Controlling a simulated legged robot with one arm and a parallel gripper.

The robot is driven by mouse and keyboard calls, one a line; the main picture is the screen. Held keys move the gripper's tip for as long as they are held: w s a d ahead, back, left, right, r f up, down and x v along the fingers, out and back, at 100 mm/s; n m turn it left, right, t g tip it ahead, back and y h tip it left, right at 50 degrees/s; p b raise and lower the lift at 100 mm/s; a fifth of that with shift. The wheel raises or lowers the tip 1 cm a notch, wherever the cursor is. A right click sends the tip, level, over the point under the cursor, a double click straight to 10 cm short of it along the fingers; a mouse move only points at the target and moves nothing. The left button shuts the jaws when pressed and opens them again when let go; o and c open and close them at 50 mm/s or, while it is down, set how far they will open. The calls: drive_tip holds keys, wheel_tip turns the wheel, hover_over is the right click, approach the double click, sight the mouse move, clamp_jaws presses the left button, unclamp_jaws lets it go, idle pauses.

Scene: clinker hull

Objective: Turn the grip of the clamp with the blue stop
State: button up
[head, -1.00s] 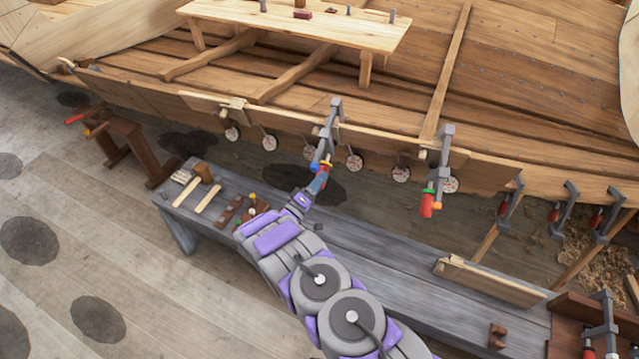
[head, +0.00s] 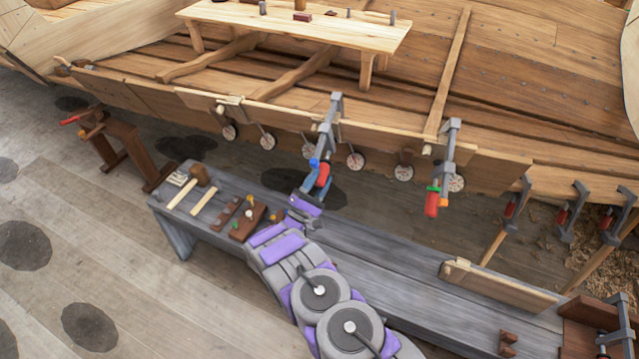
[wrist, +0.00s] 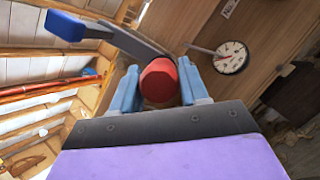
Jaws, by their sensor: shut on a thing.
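The clamp with the blue stop (head: 314,163) hangs on the upper edge of the hull planking, near the middle of the head view. Its grey frame (head: 329,122) runs down to a red grip (head: 324,170). My gripper (head: 316,182) reaches up from below and is shut on that grip. In the wrist view the red grip (wrist: 159,80) sits between the two blue fingers of my gripper (wrist: 160,92), with the blue stop (wrist: 65,25) at upper left. The finger contact is partly hidden in the head view.
Another clamp (head: 439,185) with a red grip, green collar and orange stop hangs to the right. Round dials (head: 355,160) line the plank's lower edge. A grey bench (head: 390,255) below carries a mallet (head: 201,174) and small tools. Several more clamps hang at far right.

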drive_tip(key=n+t, duration=0.1)
drive_tip(key=n, duration=0.1)
drive_tip(key=n+y+p, duration=0.1)
drive_tip(key=n, duration=0.2)
drive_tip(key=shift+f+t, duration=0.15)
drive_tip(key=shift+t, duration=0.25)
drive_tip(key=shift+n+t+y+p, duration=0.6)
drive_tip(key=shift+n+y, duration=0.6)
drive_tip(key=shift+n, duration=0.7)
drive_tip(key=shift+n, duration=0.4)
